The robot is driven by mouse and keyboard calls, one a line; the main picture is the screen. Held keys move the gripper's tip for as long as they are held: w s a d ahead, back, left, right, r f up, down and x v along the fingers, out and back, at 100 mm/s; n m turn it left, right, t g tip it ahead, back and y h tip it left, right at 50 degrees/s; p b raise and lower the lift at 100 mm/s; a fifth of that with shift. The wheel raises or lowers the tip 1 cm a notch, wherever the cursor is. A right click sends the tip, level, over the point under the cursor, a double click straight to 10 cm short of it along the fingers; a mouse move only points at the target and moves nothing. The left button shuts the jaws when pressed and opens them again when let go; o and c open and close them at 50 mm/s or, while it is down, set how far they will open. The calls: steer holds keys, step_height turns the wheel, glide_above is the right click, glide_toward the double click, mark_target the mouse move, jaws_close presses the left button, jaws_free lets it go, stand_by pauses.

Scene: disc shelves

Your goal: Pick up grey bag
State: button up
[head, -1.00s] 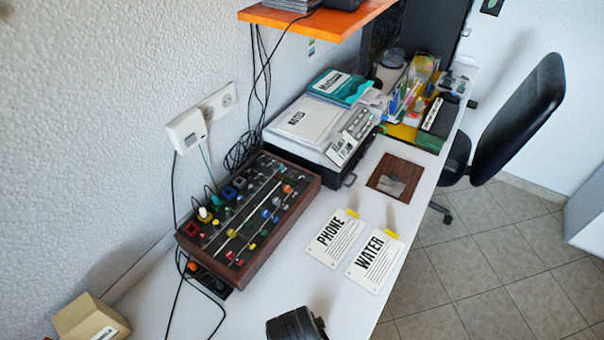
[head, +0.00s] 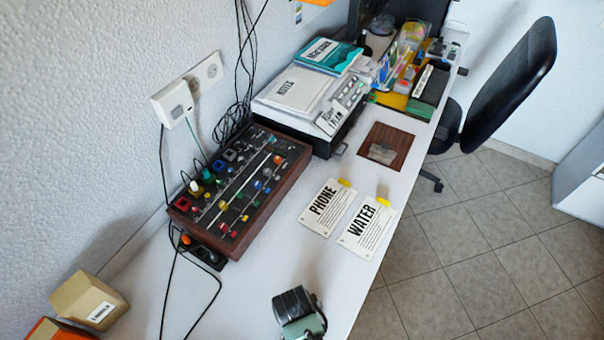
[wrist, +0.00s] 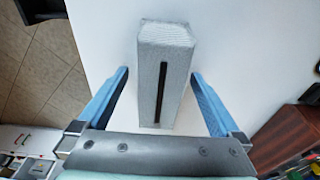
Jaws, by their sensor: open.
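A grey, box-shaped thing with a black strip, which I take for the grey bag (wrist: 150,50), is against a white surface in the wrist view. It appears between the blue fingers of my gripper (wrist: 160,75). The fingers are apart, with a visible gap on each side of the bag, and I see no contact. I cannot tell how far down along the bag the fingers reach. In the head view I cannot make out the bag; a dark and teal part of my arm shows at the bottom edge.
A white desk (head: 240,285) runs along the wall. A dark mixer box (head: 240,190), two cards marked PHONE (head: 327,207) and WATER (head: 368,228), a brown mat (head: 400,140) and a cardboard box (head: 90,300) stand around. Cables hang at left. A black chair (head: 510,85) is at right.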

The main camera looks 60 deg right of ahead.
steer(key=shift+f, duration=0.1)
jaws_close()
stand_by(0.5)
